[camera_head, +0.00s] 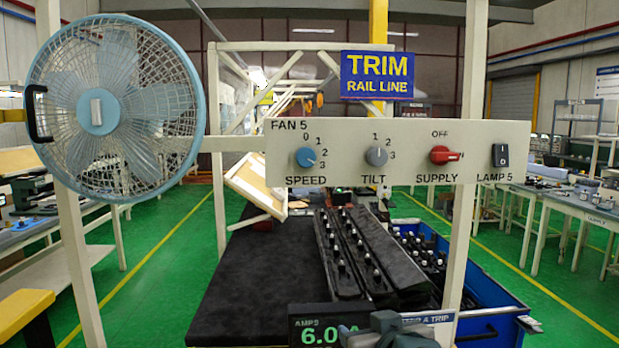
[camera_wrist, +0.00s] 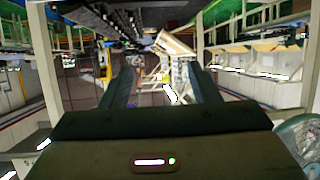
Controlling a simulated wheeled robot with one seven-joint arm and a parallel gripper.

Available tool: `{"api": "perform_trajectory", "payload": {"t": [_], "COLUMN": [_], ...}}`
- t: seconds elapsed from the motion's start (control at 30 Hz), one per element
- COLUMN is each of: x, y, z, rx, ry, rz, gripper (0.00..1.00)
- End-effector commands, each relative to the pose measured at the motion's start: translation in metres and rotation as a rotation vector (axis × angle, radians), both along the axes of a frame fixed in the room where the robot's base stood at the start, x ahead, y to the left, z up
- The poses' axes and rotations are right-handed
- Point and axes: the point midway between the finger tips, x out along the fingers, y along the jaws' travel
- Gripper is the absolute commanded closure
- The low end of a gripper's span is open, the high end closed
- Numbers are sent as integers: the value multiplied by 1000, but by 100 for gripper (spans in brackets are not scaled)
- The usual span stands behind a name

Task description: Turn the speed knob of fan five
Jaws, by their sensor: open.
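The blue speed knob (camera_head: 306,157) of fan five sits at the left end of the cream control panel (camera_head: 420,131), above the word SPEED. Marks 0 to 3 surround it, and its pointer appears to face the 3. The blue fan (camera_head: 97,111) with a wire cage stands left of the panel; part of it also shows at the lower right of the wrist view (camera_wrist: 301,136). My gripper (camera_wrist: 162,75) is open, its two dark fingers apart with nothing between them. Part of my arm's end shows low in the head view, below the panel and apart from the knob.
A grey tilt knob (camera_head: 377,156), a red supply knob (camera_head: 440,154) and a lamp switch (camera_head: 501,155) share the panel. Below are a dark bench (camera_head: 262,275), black strips of clips (camera_head: 372,250), a blue bin (camera_head: 490,285) and a display (camera_head: 316,328) reading 6.0.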

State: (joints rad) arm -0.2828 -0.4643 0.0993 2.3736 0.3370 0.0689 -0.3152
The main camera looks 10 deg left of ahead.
Motion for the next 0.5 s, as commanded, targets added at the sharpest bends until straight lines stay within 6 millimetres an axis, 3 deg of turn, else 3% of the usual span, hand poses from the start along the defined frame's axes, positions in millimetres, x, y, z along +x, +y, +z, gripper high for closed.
{"api": "perform_trajectory", "payload": {"t": [0.1, 0.23, 0.4, 0.5], "x": [8, 7, -6, -13], "y": [37, 65, 83, 85], "z": [50, 104, 158, 176], "rx": [59, 132, 215, 245], "ry": [-204, -415, -624, -696], "rz": [34, 27, -32, -70], "gripper": [44, 44, 44, 44]}}
